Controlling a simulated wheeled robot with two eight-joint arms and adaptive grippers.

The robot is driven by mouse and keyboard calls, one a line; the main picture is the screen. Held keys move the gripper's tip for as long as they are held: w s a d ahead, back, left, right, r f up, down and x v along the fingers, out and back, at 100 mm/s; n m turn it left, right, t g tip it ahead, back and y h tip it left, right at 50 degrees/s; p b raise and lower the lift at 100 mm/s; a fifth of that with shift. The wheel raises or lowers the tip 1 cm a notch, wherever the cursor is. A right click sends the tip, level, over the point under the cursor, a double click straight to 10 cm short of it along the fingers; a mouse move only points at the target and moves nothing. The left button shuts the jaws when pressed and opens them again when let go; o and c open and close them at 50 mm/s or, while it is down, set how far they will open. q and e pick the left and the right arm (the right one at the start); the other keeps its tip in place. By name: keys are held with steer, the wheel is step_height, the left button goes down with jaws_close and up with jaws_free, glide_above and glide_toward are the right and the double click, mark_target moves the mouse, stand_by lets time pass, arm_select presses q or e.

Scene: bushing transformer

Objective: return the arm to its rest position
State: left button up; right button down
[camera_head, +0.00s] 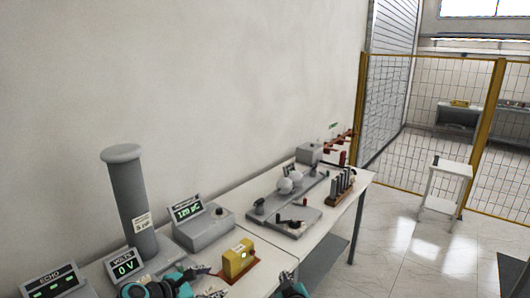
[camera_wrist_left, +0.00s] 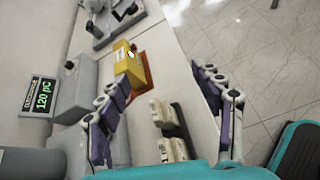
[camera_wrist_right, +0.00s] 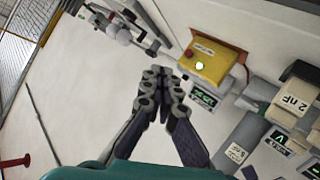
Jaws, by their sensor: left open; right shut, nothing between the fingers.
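My left gripper (camera_head: 207,279) is at the bottom of the head view, low over the near part of the table, left of the yellow box (camera_head: 238,260). In the left wrist view my left gripper (camera_wrist_left: 160,88) has its fingers spread wide with nothing held; pale blocks (camera_wrist_left: 172,115) show beyond the gap. My right gripper (camera_wrist_right: 166,84) is shut and empty in the right wrist view, its fingertips just short of the yellow box (camera_wrist_right: 207,62) in the picture.
A tall grey cylinder (camera_head: 130,195), a voltmeter (camera_head: 126,267) reading 0 V and a meter (camera_head: 187,210) reading 120 stand along the wall side. A grey apparatus with spheres (camera_head: 290,184) stands farther back. Open floor (camera_head: 390,250) lies right of the table.

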steer(key=s+d+f+m+g+h+b, duration=0.1)
steer(key=s+d+m+g+b, duration=0.15)
steer(key=s+d, duration=0.4)
steer(key=s+d+f+m+g+h+b, duration=0.1)
steer(key=s+d+b, duration=0.2)
steer(key=s, duration=0.6)
arm_select(q)
steer(key=s+a+f+m+g+y+b, duration=0.1)
steer(key=s+f+m+y, duration=0.2)
steer(key=s+m, duration=0.9)
steer(key=s+a+f+m+g+y+b, duration=0.1)
steer(key=s+f+m+y, duration=0.3)
steer(key=s+f+m, duration=0.4)
steer(key=s+m+b, duration=0.1)
steer(key=s+m, duration=0.3)
steer(key=m, duration=0.1)
steer(key=shift+a+y, duration=0.15)
steer(key=shift+y, duration=0.15)
arm_select(e)
steer(key=s+d+f+m+g, duration=0.1)
steer(key=s+f, duration=0.1)
steer(key=s, duration=0.5)
steer(key=s+d+f+m+g, duration=0.1)
steer(key=s+f+g, duration=0.1)
steer(key=s, duration=0.4)
steer(key=shift+s+f+y, duration=0.4)
steer(key=shift+f, duration=0.15)
